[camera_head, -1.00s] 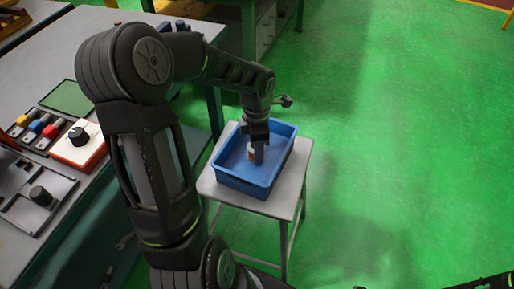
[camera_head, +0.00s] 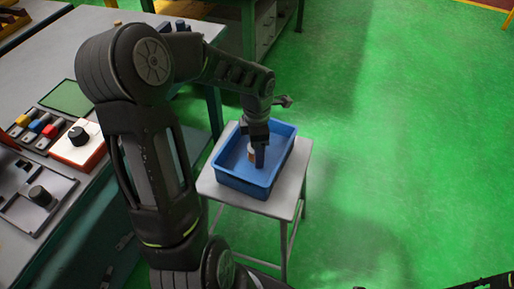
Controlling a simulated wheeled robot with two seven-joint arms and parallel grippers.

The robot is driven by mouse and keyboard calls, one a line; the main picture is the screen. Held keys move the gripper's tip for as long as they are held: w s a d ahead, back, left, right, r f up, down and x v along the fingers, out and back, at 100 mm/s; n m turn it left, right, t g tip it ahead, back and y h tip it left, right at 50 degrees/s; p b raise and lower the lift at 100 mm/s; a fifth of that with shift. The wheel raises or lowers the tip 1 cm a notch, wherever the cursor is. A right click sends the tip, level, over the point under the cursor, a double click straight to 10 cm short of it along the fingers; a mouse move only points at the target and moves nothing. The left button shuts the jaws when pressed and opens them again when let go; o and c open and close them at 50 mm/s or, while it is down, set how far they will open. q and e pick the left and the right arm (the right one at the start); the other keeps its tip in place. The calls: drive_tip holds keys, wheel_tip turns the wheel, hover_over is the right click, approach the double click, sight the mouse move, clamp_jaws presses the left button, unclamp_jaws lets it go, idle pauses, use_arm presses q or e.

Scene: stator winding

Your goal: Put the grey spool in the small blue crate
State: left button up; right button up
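The small blue crate (camera_head: 231,183) stands on a small grey stool. My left gripper (camera_head: 259,157) points down inside the crate, its fingers low over the crate floor. A small pale and brownish piece (camera_head: 251,152), perhaps the grey spool, shows at the left of the fingers, partly hidden by them. I cannot tell whether the fingers grip it or whether it touches the crate floor. My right gripper is not in view; only a bit of my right arm shows at the bottom right.
The grey stool top (camera_head: 292,195) leaves a narrow rim around the crate. The workbench at left holds a red and white box (camera_head: 72,156) with a dark knob, a grey tray (camera_head: 28,213) with a dark round part, and several coloured blocks. Green floor at right is clear.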

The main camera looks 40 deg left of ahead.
use_arm(q)
wheel_tip(320, 180, up, 12)
drive_tip(key=shift+p, duration=0.4)
drive_tip(key=shift+r, duration=0.1)
idle(0.7)
